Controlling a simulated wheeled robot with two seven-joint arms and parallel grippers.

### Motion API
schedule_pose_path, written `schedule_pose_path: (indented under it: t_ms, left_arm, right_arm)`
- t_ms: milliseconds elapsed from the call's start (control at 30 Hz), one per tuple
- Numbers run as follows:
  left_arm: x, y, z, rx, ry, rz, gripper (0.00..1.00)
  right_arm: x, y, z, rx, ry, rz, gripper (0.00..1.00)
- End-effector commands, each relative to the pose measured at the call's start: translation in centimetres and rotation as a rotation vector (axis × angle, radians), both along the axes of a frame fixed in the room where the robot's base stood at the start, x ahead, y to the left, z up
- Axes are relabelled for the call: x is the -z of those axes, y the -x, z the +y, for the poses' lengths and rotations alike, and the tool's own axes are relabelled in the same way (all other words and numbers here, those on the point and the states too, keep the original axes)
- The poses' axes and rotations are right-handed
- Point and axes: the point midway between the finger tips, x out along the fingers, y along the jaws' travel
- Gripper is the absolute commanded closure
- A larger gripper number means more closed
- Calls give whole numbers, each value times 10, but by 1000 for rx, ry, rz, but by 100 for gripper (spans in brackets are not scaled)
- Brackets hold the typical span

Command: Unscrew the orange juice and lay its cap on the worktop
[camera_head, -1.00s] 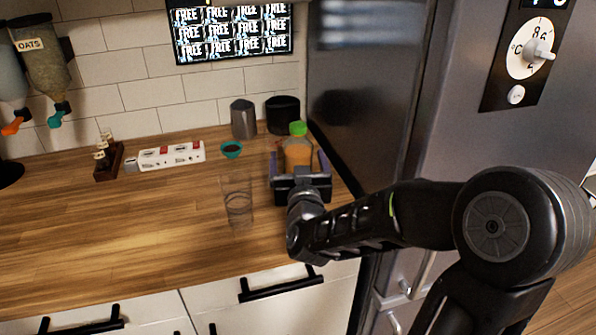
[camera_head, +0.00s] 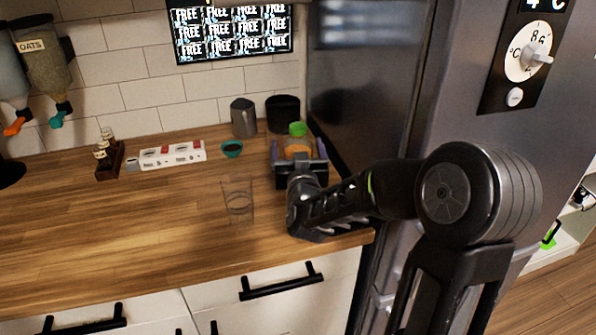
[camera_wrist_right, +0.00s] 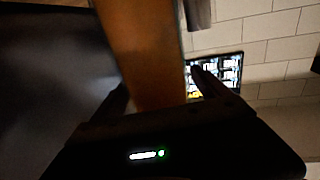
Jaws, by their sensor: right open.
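The orange juice bottle (camera_head: 298,149) stands upright at the back right of the worktop (camera_head: 130,225), near the fridge. Its green cap (camera_head: 298,129) is on top. My right gripper (camera_head: 299,153) is at the bottle from the front, one finger on each side of it, and open. The gripper body hides the bottle's lower part. In the right wrist view the orange bottle (camera_wrist_right: 150,50) fills the space between the fingers; I cannot tell whether they touch it. My left gripper is not in view.
A clear glass (camera_head: 238,200) stands left of my right arm. A teal bowl (camera_head: 232,149), a steel pitcher (camera_head: 243,118) and a dark canister (camera_head: 283,114) are behind. The fridge (camera_head: 365,90) borders the right. The worktop's left front is clear.

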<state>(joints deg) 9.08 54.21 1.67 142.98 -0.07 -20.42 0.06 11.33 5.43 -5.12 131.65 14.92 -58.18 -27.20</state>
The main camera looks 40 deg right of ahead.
Motion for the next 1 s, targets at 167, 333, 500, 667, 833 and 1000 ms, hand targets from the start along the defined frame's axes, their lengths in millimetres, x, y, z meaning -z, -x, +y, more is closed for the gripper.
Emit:
schedule_pose_path:
  t_ms: [167, 333, 500, 667, 833, 1000]
  left_arm:
    - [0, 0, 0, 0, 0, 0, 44]
    - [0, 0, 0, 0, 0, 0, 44]
    - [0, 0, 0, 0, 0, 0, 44]
    - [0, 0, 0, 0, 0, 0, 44]
    - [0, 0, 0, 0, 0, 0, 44]
    - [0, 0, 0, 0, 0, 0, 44]
  right_arm:
    - [0, 0, 0, 0, 0, 0, 20]
    - [0, 0, 0, 0, 0, 0, 34]
    - [0, 0, 0, 0, 0, 0, 48]
    - [0, 0, 0, 0, 0, 0, 61]
    - [0, 0, 0, 0, 0, 0, 75]
    - [0, 0, 0, 0, 0, 0, 88]
